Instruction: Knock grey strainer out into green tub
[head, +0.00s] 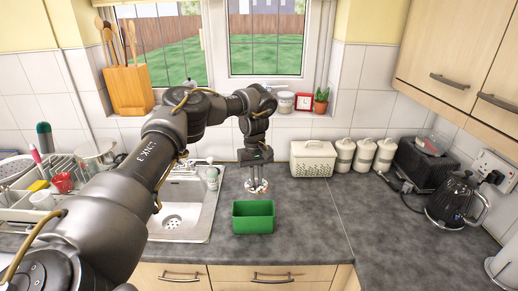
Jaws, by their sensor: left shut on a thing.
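My left gripper (257,168) reaches in from the left and points down, shut on the grey strainer (257,187). The strainer hangs just below the fingers, and pale bits show in it. It is held above the back part of the green tub (253,224), apart from it. The tub stands on the dark counter right of the sink, near the front edge. Its inner floor is mostly hidden by its front wall. My right gripper is not in view.
The steel sink (208,226) with a drain lies left of the tub. A dish rack (20,207) with cups is further left. A white basket (312,160) and several white canisters (345,156) stand behind right. A black kettle (456,200) is far right. Counter right of the tub is clear.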

